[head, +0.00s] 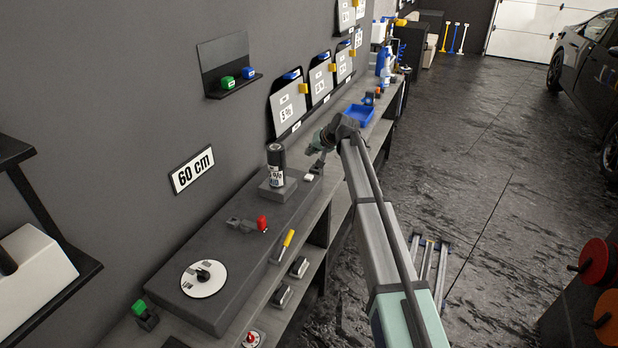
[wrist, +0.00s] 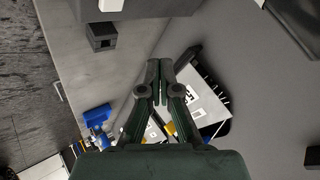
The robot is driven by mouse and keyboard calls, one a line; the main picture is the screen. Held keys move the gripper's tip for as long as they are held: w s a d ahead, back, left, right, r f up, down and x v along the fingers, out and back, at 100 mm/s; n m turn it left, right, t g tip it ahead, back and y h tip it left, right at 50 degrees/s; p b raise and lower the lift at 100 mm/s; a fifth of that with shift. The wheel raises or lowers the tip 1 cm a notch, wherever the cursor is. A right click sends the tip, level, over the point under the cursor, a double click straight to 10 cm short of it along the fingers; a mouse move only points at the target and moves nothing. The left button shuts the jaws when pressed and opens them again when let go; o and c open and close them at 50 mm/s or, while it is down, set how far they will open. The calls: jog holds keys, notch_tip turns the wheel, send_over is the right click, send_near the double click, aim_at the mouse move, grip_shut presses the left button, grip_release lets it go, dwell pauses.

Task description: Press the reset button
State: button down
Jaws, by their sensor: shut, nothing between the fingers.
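My gripper (head: 317,165) is shut and empty at the far end of the raised grey block on the bench, fingers pointing down. In the wrist view its fingertips (wrist: 159,66) are together. A small white button-like piece (head: 308,177) lies on the block close to the fingertips; I cannot tell whether they touch. A white piece also shows at the top edge of the wrist view (wrist: 110,5), apart from the fingertips. A red-topped button (head: 252,338) sits at the bottom edge of the head view. No reset label is readable, so I cannot tell which is the reset button.
A black-and-white can (head: 276,166) stands on a small block left of my gripper. A red-ended lever (head: 262,223), a white dial (head: 203,278) and a green-topped piece (head: 140,308) are nearer. A blue tray (head: 358,115) lies beyond. The floor to the right is mostly clear.

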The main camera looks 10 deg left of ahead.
aim_at(310, 177)
jog(key=shift+w+a+r, duration=0.15)
jog(key=shift+w+r, duration=0.05)
jog(key=shift+r, duration=0.25)
jog(key=shift+f, duration=0.15)
jog(key=shift+f+b, duration=1.75)
jog(key=shift+f, duration=2.55)
jog(key=shift+f, duration=0.1)
jog(key=shift+f+b, duration=0.3)
jog(key=shift+f, duration=0.05)
jog(key=shift+f+b, duration=0.3)
jog(key=shift+f, duration=0.15)
jog(key=shift+r, duration=0.1)
jog(key=shift+r+p, duration=0.3)
jog(key=shift+r, duration=0.5)
